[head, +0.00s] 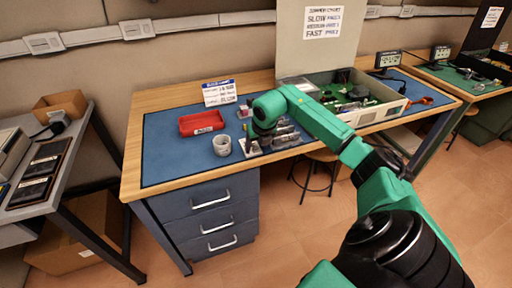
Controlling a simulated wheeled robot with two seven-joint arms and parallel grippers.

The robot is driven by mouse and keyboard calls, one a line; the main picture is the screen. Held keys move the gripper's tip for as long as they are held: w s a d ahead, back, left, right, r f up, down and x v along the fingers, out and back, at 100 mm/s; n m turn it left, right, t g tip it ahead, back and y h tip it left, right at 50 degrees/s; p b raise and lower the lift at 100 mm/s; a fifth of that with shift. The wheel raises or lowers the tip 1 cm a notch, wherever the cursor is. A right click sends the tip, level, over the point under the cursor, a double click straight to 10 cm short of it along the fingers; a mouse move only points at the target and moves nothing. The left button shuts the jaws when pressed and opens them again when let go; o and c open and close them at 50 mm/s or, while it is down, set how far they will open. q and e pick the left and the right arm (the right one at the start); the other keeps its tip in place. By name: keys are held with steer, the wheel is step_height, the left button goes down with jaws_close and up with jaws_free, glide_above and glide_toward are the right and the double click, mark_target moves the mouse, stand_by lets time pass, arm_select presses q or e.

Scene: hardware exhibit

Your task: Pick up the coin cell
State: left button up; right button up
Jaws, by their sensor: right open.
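I cannot make out the coin cell; it is too small in the head view or hidden behind my arm. My green right arm reaches in from the lower right over the workbench's blue mat (165,158). Its right gripper (259,143) points down near the front edge of the mat, close to small grey metal parts (286,137). The gripper is open, and I see nothing held in it. A light grey cup (222,145) stands just left of the gripper. My left gripper is not in view.
A red tray (201,123) and a small sign (219,93) stand further back on the mat. A large open case (352,115) with green boards is on the right. The mat's left part is clear. A stool (318,170) stands below the bench.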

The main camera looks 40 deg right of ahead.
steer(key=shift+r, duration=0.1)
jaws_close()
